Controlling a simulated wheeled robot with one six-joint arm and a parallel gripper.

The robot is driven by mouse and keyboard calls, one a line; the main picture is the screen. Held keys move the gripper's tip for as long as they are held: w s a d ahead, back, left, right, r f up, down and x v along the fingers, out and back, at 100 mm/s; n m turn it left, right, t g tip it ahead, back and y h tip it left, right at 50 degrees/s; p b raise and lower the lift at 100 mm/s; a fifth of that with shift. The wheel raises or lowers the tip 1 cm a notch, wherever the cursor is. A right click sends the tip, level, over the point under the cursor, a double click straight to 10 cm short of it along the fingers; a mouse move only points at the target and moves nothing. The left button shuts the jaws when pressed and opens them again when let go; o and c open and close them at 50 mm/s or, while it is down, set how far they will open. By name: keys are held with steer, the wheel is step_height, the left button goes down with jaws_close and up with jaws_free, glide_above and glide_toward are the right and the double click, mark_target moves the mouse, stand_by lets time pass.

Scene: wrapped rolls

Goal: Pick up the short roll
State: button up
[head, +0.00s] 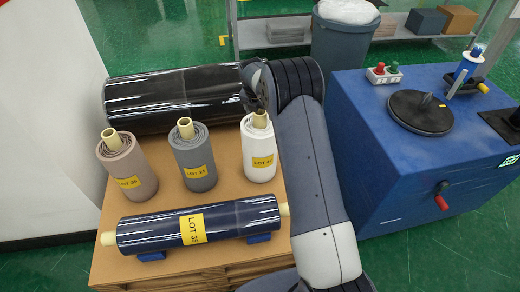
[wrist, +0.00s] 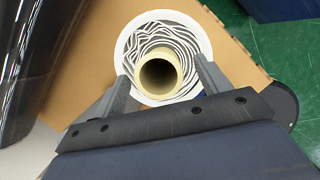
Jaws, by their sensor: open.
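Three short rolls stand upright on a cardboard-topped stack: a brown one (head: 128,168), a grey one (head: 193,160) and a white one (head: 258,152). Each has a cream core and a yellow lot label. In the wrist view my gripper (wrist: 162,72) is open over the top end of the white roll (wrist: 135,45). Its two fingers appear on either side of the cream core (wrist: 158,74), overlapping the roll's edge. I cannot tell whether they touch it. In the head view my gripper is mostly hidden behind my arm, by the white roll's top.
A long black roll (head: 170,97) lies behind the upright rolls. A long navy roll (head: 230,218) lies in front on blue supports. The cardboard top (head: 105,262) carries them all. A blue cabinet (head: 400,170) stands right, and a grey bin (head: 343,45) behind.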

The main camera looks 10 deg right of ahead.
steer(key=shift+x, duration=1)
steer(key=shift+c, duration=0.5)
jaws_close()
